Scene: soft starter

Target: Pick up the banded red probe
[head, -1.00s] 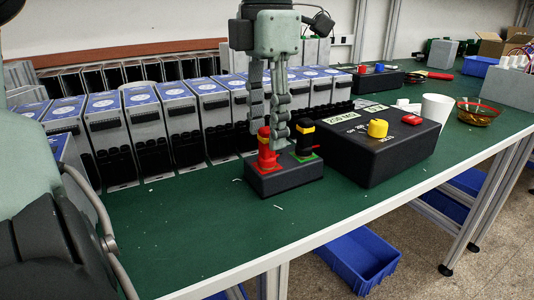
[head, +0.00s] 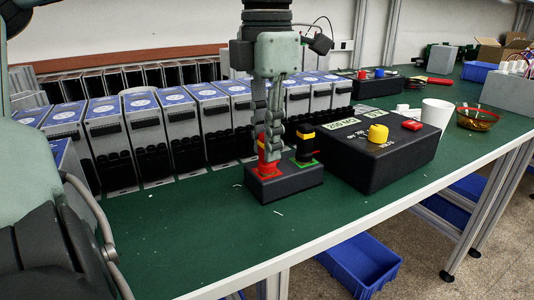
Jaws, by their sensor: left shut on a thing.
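The banded red probe (head: 267,158) stands upright in the left socket of a small black holder block (head: 289,187). My left gripper (head: 268,141) points down from above, its fingers shut on the upper part of the probe. The fingers hide most of the probe's top and band. A black probe (head: 305,142) with a yellow band stands in the holder's right socket, on a green square, just right of the fingers and apart from them. My right gripper is not in view.
A large black tester box (head: 372,165) with a yellow knob stands right of the holder. Blue-topped grey units (head: 145,130) line the back. A white cup (head: 436,113) and amber bowl (head: 477,117) are further right. The green bench in front is clear.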

